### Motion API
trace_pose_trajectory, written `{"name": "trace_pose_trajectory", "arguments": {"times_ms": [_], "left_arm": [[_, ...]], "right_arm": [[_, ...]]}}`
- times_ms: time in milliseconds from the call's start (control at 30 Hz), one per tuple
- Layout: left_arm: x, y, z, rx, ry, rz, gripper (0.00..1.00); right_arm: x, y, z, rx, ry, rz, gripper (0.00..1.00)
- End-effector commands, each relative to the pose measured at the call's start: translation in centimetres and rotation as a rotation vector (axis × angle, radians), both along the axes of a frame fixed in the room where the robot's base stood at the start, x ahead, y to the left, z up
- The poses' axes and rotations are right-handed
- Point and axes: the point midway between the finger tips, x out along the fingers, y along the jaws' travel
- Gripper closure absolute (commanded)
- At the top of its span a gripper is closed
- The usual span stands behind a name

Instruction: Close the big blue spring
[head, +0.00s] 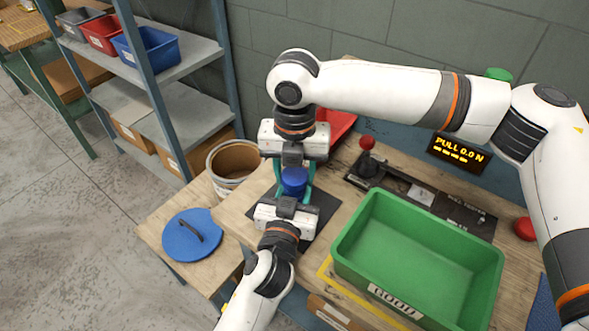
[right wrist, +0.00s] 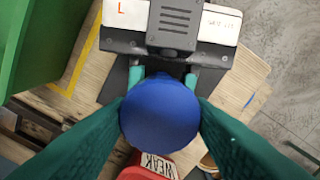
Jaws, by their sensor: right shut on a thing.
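The big blue spring (head: 294,181) stands between my two grippers, over a dark mat (head: 322,207). In the right wrist view it shows as a smooth round blue end (right wrist: 160,110); no coils can be made out. My right gripper (head: 294,171) reaches in from behind, its teal fingers on both sides of the blue piece, shut on it. My left gripper (head: 290,201) faces it from the near side. Its teal fingers (right wrist: 163,77) run to the far side of the blue piece in the right wrist view, where their tips are hidden.
A green bin (head: 372,290) marked GOOD stands close on the right. Behind are a red bin (head: 345,120), a dark fixture (head: 440,208) with a red knob, and a display (head: 459,150) reading PULL 0.0 N. A bucket (head: 222,184) and blue lid (head: 180,243) are left.

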Motion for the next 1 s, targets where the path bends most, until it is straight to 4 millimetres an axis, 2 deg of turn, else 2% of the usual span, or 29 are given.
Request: {"name": "trace_pose_trajectory", "arguments": {"times_ms": [1000], "left_arm": [[-0.01,0.02,-0.1,0.0,0.002,0.001,1.0]], "right_arm": [[-0.14,0.11,-0.24,-0.003,0.003,-2.519,0.81]]}}
